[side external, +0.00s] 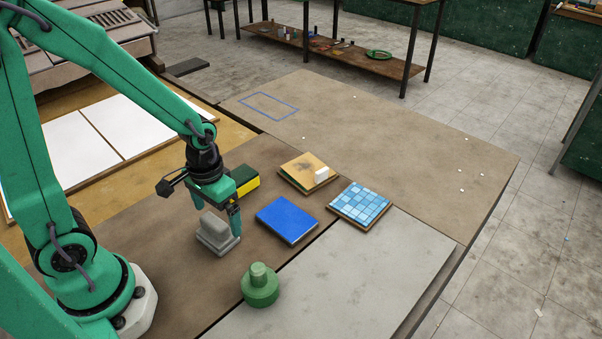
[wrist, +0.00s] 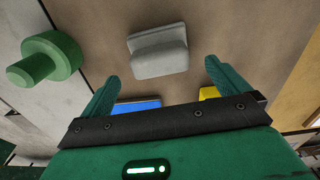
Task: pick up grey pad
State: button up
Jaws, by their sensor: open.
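The grey pad (side external: 218,240) is a block with a raised grip ridge, resting on the brown board. In the wrist view the pad (wrist: 158,55) lies in front of the fingers, between them sideways. My gripper (side external: 216,212) is open and empty, its fingers just above and around the pad in the side view. In the wrist view the gripper (wrist: 160,75) shows a wide gap with nothing between the fingertips. I cannot tell the exact height gap to the pad.
A blue pad (side external: 287,220) lies right of the grey pad, and a green knobbed block (side external: 260,290) stands nearer the camera. A wooden board with a white cube (side external: 321,175) and a blue mosaic tile (side external: 360,203) lie farther right.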

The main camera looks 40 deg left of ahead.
jog(key=shift+f, duration=2.6)
jog(key=shift+c, duration=0.4)
jog(key=c, duration=1.1)
